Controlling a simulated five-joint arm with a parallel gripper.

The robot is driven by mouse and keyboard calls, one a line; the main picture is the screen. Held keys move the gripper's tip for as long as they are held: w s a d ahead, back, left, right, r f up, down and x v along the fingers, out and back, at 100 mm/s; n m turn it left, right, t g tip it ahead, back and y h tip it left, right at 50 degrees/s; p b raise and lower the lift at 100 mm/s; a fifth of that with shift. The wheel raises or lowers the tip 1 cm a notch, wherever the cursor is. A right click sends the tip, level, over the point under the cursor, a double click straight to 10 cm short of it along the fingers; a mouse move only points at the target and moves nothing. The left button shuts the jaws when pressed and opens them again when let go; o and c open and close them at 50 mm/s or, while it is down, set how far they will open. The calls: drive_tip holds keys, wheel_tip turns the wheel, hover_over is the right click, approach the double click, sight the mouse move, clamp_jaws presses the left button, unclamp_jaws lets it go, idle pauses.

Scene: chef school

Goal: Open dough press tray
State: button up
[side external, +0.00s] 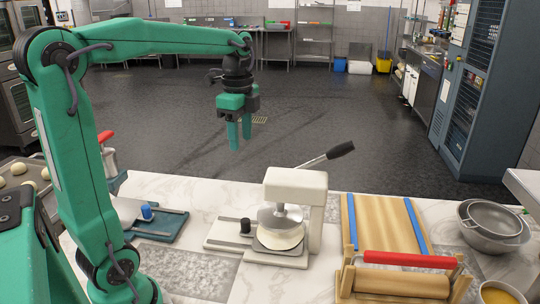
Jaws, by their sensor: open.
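The white dough press (296,184) stands on the marble counter in the middle of the side external view. Its black-handled lever (330,156) points up to the right. A round metal press plate (280,218) is over a pale dough disc (280,238) on a dark-edged tray (278,252). A black knob (245,226) stands at the tray's left, above a pale flat base reaching left. I cannot tell how far the tray is pushed in. My green gripper (240,140) is open and empty, pointing down, above and to the left of the press, clear of it.
A teal board with a blue knob (147,212) lies left of the press. A wooden board with blue rails (385,222) and a red-handled roller (410,261) stand to the right, with metal bowls (493,222) beyond. Dough balls (18,169) sit on a tray far left.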

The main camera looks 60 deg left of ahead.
hover_over(245, 219)
wheel_tip(245, 219, down, 19)
drive_tip(key=shift+d+r, duration=0.1)
idle(0.4)
drive_tip(key=shift+f, duration=3.9)
drive_tip(key=shift+c, duration=0.5)
drive_tip(key=shift+s, duration=0.1)
clamp_jaws()
